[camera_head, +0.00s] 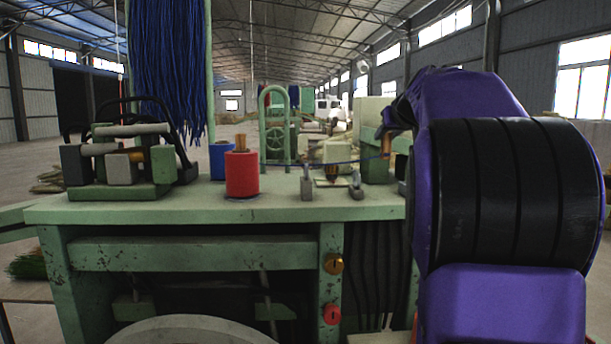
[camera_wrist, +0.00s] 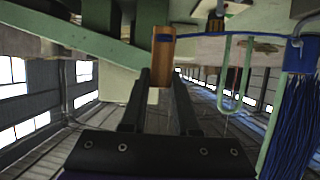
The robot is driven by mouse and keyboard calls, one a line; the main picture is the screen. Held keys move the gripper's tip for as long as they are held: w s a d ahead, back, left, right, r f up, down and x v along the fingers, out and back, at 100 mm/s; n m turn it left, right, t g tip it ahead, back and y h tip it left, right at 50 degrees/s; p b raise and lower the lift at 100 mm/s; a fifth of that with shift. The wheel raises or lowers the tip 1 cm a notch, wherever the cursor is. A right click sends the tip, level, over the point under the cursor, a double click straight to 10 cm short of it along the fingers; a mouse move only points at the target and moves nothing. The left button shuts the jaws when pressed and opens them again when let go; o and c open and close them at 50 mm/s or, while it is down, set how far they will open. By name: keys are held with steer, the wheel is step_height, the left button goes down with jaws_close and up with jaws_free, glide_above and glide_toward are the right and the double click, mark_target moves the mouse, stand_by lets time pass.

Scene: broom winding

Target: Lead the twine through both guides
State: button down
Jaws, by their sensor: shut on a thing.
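My gripper (camera_wrist: 160,85) is shut on a wooden peg (camera_wrist: 163,55), above the bench's right part. The peg also shows in the head view (camera_head: 386,145), beside my purple and black arm. Blue twine (camera_head: 345,161) runs from the peg leftward, nearly level, towards the blue spool (camera_head: 219,160) behind the red spool (camera_head: 242,174). A second small grey fitting (camera_head: 356,187) stands to the right.
A dark and brass fitting (camera_head: 331,174) stands between the grey pieces. A green clamp machine (camera_head: 125,165) is at the bench's left, with blue strands (camera_head: 166,60) hanging behind. A green arch (camera_head: 275,125) rises beyond. The bench's front strip (camera_head: 140,212) is clear.

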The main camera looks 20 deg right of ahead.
mark_target(388, 151)
steer(key=shift+d, duration=0.1)
stand_by(0.4)
steer(key=shift+f+b, duration=1.95)
steer(key=shift+f, duration=0.3)
steer(key=shift+d+r, duration=0.1)
